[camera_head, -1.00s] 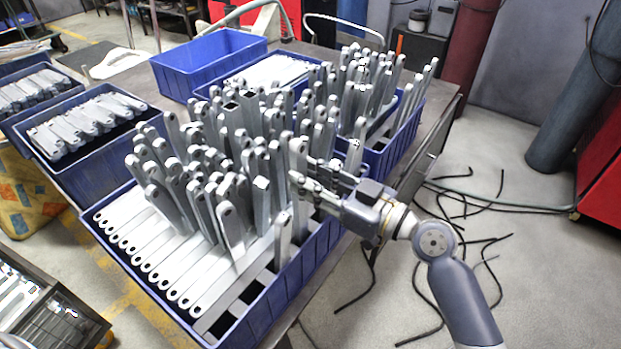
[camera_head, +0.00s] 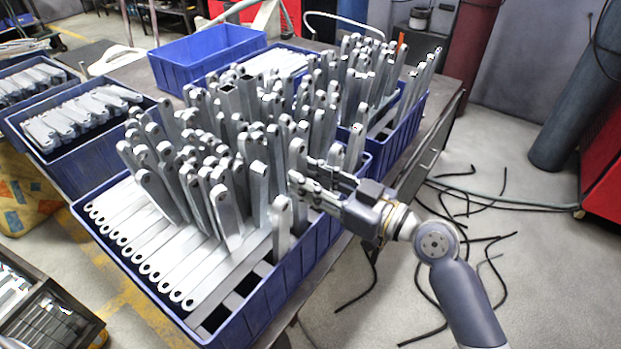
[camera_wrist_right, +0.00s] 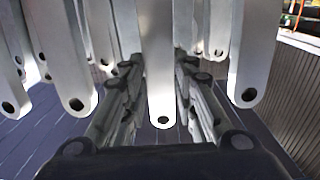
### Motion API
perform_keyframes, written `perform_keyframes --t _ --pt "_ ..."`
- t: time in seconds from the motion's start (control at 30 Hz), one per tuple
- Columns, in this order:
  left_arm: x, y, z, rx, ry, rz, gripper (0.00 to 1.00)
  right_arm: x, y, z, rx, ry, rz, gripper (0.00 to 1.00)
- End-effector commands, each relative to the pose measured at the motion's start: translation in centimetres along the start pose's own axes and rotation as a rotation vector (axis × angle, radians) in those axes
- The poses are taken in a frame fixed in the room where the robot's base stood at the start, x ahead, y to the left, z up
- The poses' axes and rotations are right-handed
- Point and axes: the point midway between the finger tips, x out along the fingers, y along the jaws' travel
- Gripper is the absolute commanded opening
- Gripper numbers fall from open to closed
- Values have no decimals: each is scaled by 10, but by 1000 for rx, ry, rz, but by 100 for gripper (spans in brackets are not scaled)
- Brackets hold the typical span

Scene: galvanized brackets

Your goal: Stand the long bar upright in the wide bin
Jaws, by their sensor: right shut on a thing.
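My right gripper (camera_head: 306,186) reaches in from the right over the near blue bin (camera_head: 262,318), among upright grey bars. In the right wrist view, a long grey bar (camera_wrist_right: 160,70) with a hole near its end stands between the fingers, and the gripper (camera_wrist_right: 160,105) is shut on it. In the head view I cannot clearly separate this bar from those crowded around it. The near bin holds many upright bars and a row of flat-lying bars (camera_head: 165,265) at its front left. A single bar (camera_head: 281,228) stands close to the bin's right wall. My left gripper is out of view.
More bars (camera_head: 385,85) stand in a blue bin (camera_head: 408,140) behind. An empty blue bin (camera_head: 205,65) is at the back left. Other bins (camera_head: 75,165) with flat brackets are at the left. Neighbouring bars crowd the fingers. Black cables (camera_head: 470,240) lie on the floor.

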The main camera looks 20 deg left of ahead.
Motion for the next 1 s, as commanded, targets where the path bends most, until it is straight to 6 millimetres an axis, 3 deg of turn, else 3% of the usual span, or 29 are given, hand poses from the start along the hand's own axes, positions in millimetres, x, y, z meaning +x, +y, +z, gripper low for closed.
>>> perform_keyframes --t 0.17,0.2,0.3,0.67,0.87,1.0 --pt "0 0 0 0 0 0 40 0 0 -2 -1 4 1 0" --pt "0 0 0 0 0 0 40 0 0 -2 -1 4 1 33" --pt "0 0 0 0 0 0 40 0 0 -2 -1 3 1 50" --pt "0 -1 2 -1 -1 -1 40 -3 0 1 0 -3 1 50" --pt "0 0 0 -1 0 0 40 -28 1 2 -1 -4 3 50" --pt "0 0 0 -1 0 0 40 -56 1 2 -1 -4 3 50"
